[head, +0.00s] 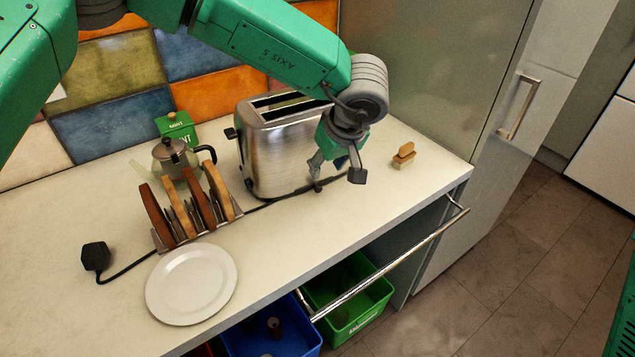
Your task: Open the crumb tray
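A silver toaster (262,150) stands on the pale counter (300,228), its two slots on top and a black lever on its left end. Its crumb tray cannot be made out; the toaster's right end is partly hidden behind my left arm. My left gripper (337,183) hangs down close in front of the toaster's right part, its dark fingers spread apart near the counter top. I see nothing between the fingers. Whether a finger touches the toaster is unclear. My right gripper is not in view.
A toast rack (190,212), a white plate (191,284), a teapot (172,157) and a green mint box (177,127) are on the left. A black cable and plug (95,256) lie there. A small brush (404,156) lies right. Below, an open drawer holds bins (348,308).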

